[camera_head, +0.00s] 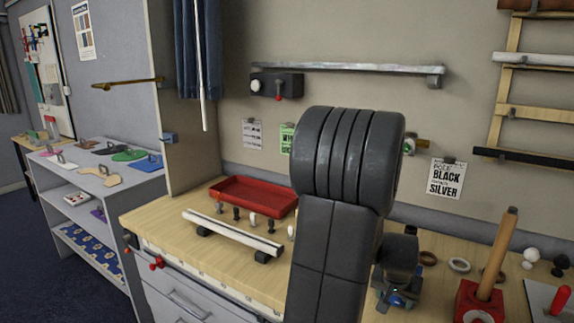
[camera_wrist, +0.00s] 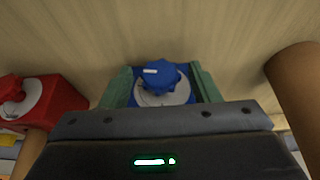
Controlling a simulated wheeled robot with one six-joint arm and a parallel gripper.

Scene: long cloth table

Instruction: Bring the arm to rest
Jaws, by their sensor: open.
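My arm rises in front of the head camera and covers the middle of the bench. My gripper (camera_wrist: 160,82) is open, its two greenish fingers on either side of a blue knob (camera_wrist: 160,75) with a white mark. The knob sits on a white dial on a blue box. I cannot tell whether the fingers touch it. In the head view the gripper's end is low beside the arm, mostly hidden, with a bit of blue near it.
A wooden post on a red base (camera_head: 480,304) stands to the right, near rings and knobs. A red tray (camera_head: 253,197) and a pale rail (camera_head: 233,233) lie left of my arm. In the wrist view a red box (camera_wrist: 42,107) and a brown cylinder (camera_wrist: 298,92) flank the gripper.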

